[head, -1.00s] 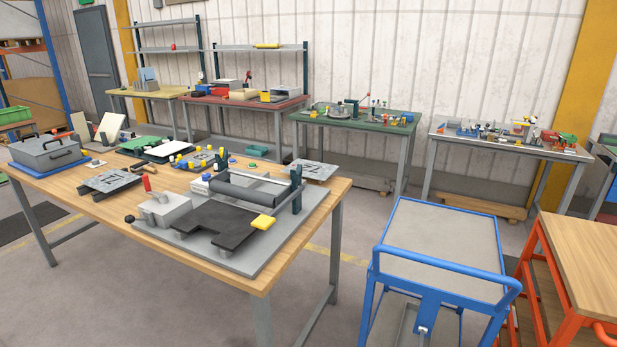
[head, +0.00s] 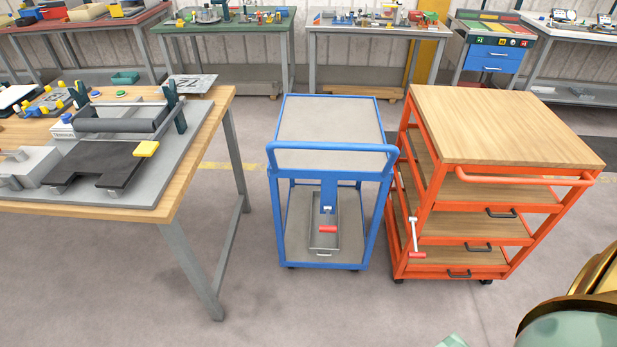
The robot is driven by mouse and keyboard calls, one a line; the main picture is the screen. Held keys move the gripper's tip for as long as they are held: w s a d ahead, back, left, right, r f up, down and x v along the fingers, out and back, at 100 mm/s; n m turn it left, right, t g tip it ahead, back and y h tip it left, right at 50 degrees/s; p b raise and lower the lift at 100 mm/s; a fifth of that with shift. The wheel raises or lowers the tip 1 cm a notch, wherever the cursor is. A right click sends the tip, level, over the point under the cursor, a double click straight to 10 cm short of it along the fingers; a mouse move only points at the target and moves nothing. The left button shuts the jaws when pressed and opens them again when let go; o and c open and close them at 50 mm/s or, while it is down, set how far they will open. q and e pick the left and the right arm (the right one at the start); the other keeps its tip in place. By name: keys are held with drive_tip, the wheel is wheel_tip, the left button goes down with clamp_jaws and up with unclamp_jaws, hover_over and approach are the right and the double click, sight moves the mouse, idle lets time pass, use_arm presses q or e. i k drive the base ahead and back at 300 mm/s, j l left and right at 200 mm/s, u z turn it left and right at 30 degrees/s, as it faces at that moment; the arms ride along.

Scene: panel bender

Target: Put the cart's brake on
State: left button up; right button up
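A blue cart (head: 278,215) stands on the floor in the middle of the head view, with a grey top and a lower shelf. Below its push handle, a blue upright plate (head: 328,192) carries a small lever with a red grip (head: 327,229), in front of a grey tray on the lower shelf. To its right stands an orange cart (head: 460,178) with a wooden top and several shelves. A pale lever (head: 414,233) with a red grip hangs at its front left post, pointing down. Neither of my grippers can be made out.
A wooden workbench (head: 222,105) with a bending fixture stands at the left, its leg close to the blue cart. Benches line the back wall. The floor in front of both carts is clear. Gold and green rounded parts of mine show at the lower right.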

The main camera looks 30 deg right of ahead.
sight(326, 229)
drive_tip(key=z, duration=1.05)
